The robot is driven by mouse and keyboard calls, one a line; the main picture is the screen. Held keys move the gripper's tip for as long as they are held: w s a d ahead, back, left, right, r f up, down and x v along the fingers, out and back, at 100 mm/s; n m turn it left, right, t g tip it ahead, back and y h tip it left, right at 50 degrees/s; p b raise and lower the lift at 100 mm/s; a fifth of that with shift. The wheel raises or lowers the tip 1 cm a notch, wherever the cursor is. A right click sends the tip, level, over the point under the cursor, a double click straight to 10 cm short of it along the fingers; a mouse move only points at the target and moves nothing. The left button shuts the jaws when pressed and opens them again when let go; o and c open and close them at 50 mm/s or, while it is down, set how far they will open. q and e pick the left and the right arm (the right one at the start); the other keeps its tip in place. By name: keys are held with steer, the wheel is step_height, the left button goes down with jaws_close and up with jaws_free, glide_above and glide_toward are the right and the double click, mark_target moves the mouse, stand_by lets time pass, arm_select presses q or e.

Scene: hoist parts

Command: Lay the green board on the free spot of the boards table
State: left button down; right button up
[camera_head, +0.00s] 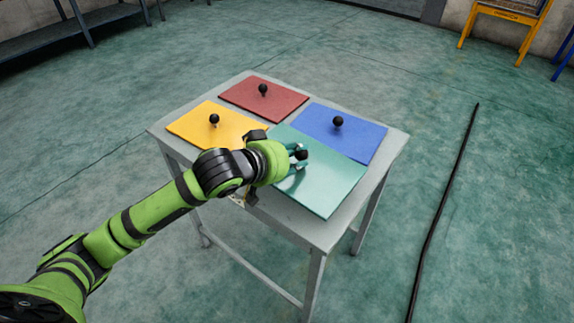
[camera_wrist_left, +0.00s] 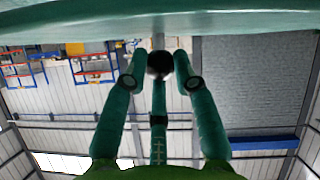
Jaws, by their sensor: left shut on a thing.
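The green board (camera_head: 326,183) is at the front right of the grey boards table (camera_head: 250,198), level or nearly so. I cannot tell whether it touches the tabletop. My left gripper (camera_head: 299,157) is shut on the black ball knob of the green board, reaching in from the left. In the left wrist view, the left gripper's fingers (camera_wrist_left: 160,72) are on both sides of the knob (camera_wrist_left: 160,63), and the board's teal surface (camera_wrist_left: 90,20) fills the top of the picture. My right gripper is not in view.
A red board (camera_head: 285,101), a yellow board (camera_head: 195,127) and a blue board (camera_head: 358,137), each with a black knob, lie on the table. The green board borders the blue one. A black cable (camera_head: 443,200) runs along the floor at right.

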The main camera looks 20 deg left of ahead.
arm_select(q)
steer(key=shift+w+a+f, duration=0.7)
steer(key=shift+w+a, duration=0.1)
steer(key=shift+a, duration=0.15)
steer(key=shift+w+a+f, duration=0.1)
steer(key=shift+f, duration=0.05)
step_height(320, 180, down, 3)
steer(key=shift+f+b, duration=0.2)
steer(key=shift+b, duration=0.15)
steer(key=shift+f, duration=0.25)
steer(key=c, duration=1)
jaws_free()
steer(key=shift+f, duration=0.1)
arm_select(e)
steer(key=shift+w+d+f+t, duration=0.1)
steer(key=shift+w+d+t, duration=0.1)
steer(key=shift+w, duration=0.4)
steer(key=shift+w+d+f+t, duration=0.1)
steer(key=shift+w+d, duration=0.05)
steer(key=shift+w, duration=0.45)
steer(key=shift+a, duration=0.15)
